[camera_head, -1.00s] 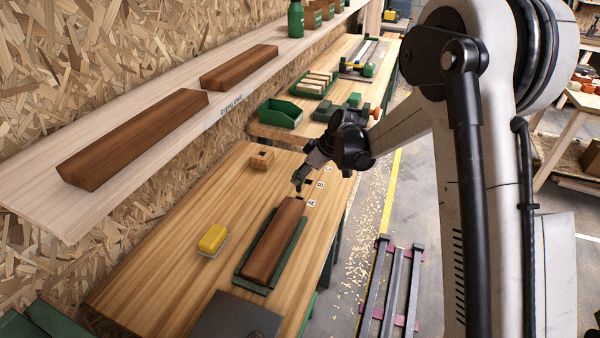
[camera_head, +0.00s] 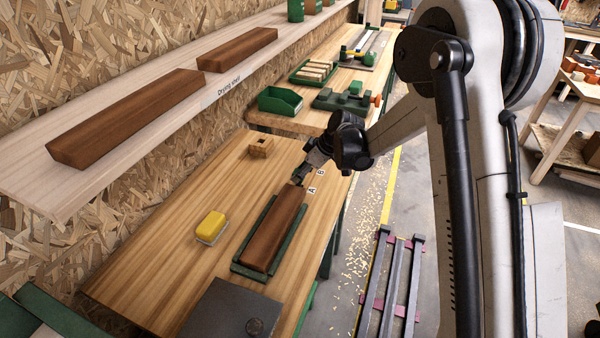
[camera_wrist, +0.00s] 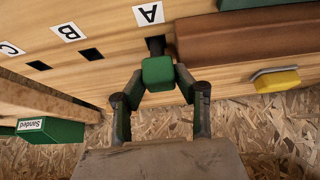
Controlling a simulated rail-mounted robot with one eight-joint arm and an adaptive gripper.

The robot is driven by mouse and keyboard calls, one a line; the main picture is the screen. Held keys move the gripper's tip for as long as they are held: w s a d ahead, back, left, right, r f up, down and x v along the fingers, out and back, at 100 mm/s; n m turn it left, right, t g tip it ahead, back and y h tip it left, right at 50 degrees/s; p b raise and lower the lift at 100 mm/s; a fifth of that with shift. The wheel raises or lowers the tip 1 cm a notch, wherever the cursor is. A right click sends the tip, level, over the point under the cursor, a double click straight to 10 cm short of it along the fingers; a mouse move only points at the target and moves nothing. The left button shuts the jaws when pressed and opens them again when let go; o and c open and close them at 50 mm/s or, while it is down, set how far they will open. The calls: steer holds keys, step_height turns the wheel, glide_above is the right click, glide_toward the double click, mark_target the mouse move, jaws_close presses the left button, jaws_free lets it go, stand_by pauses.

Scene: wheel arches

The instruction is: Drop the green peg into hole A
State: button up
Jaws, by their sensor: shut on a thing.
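My gripper (camera_wrist: 158,88) is shut on the green peg (camera_wrist: 158,75), held between its fingertips in the wrist view. Hole A (camera_wrist: 156,46) is a dark square opening in the bench just beyond the peg, partly covered by it, with label A (camera_wrist: 149,13) past it. I cannot tell whether the peg's lower end touches the hole. Hole B (camera_wrist: 92,54) and hole C (camera_wrist: 38,65) lie to the left and look empty. In the head view my gripper (camera_head: 298,179) is low over the bench beside label A (camera_head: 311,190); the peg is not clear there.
A brown block (camera_head: 274,232) in a green tray (camera_head: 250,269) lies close to hole A. A yellow block (camera_head: 211,226) and a small wooden block (camera_head: 260,148) stand on the bench (camera_head: 170,245).

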steer(key=o, duration=1.3)
steer(key=shift+c, duration=0.2)
steer(key=v, duration=1.2)
